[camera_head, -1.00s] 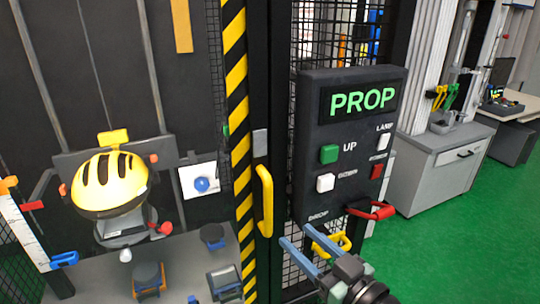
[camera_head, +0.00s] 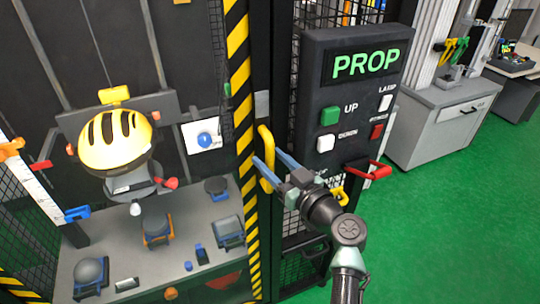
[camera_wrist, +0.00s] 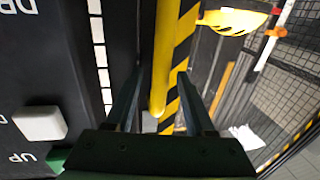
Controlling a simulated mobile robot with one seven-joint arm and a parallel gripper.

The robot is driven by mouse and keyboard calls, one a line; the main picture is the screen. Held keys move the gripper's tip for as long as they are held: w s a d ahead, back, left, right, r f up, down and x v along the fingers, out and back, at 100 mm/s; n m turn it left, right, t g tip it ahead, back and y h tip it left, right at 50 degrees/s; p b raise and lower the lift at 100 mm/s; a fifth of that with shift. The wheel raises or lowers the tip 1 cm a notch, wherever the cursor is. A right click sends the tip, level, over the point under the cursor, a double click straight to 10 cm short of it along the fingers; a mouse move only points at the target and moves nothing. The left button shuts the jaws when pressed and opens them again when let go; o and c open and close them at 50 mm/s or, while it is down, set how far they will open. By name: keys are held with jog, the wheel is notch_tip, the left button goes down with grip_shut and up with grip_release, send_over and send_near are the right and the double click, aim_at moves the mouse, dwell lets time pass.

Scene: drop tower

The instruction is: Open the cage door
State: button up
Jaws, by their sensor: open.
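The cage door's yellow handle (camera_head: 266,160) is an upright bar next to the yellow-and-black striped post (camera_head: 239,110). My gripper (camera_head: 268,167) is open at the handle, its two blue-grey fingers pointing at it from the right. In the wrist view the handle (camera_wrist: 163,70) stands between the two spread fingers (camera_wrist: 160,105), in line with the gap. I cannot tell whether either finger touches it. The door appears shut.
The dark control panel (camera_head: 345,110) showing PROP is right of the handle, with a red handle (camera_head: 375,170) jutting out below. A yellow helmet (camera_head: 115,142) sits inside the cage. Green floor (camera_head: 440,220) is free at right.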

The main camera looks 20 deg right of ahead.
jog(key=shift+w+a, duration=0.1)
jog(key=shift+w, duration=0.25)
grip_shut()
dwell(1.3)
